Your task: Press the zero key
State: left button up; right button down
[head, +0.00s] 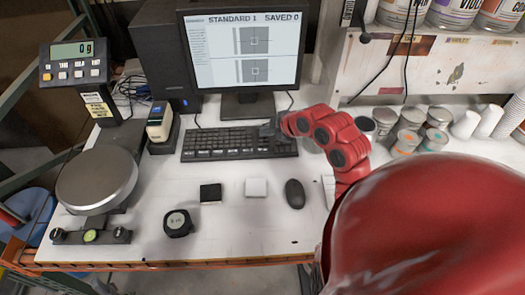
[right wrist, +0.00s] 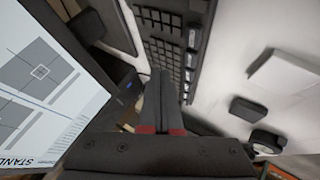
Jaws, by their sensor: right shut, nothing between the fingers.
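The scale's display box (head: 74,62) stands at the back left of the bench and reads 0 g. It has a row of small keys (head: 78,73) under the screen; their labels are too small to read surely, so I cannot tell which one is zero. The round steel scale pan (head: 97,180) is empty. My right gripper (head: 270,131) is shut and empty over the right part of the black keyboard (head: 225,143), far right of the display box. In the right wrist view the shut fingers (right wrist: 163,78) point towards the keyboard (right wrist: 172,40); I cannot tell whether they touch it. My left gripper is not in view.
The monitor (head: 243,45) stands behind the keyboard. A label device (head: 160,125) stands between keyboard and scale. A mouse (head: 294,193), black pad (head: 210,193), white pad (head: 256,187) and round black gadget (head: 178,222) lie in front. Tins (head: 411,118) stand right.

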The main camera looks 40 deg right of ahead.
aim_at(266, 151)
jog(key=shift+f+b, duration=1.4)
jog(key=shift+f, duration=1.25)
jog(key=shift+f+b, duration=0.4)
jog(key=shift+b, duration=0.1)
jog(key=shift+f+b, duration=0.35)
jog(key=shift+b, duration=0.05)
jog(key=shift+r, duration=0.1)
dwell(0.4)
jog(key=shift+r, duration=0.7)
jog(key=shift+r+p, duration=1.25)
jog(key=shift+r, duration=1.3)
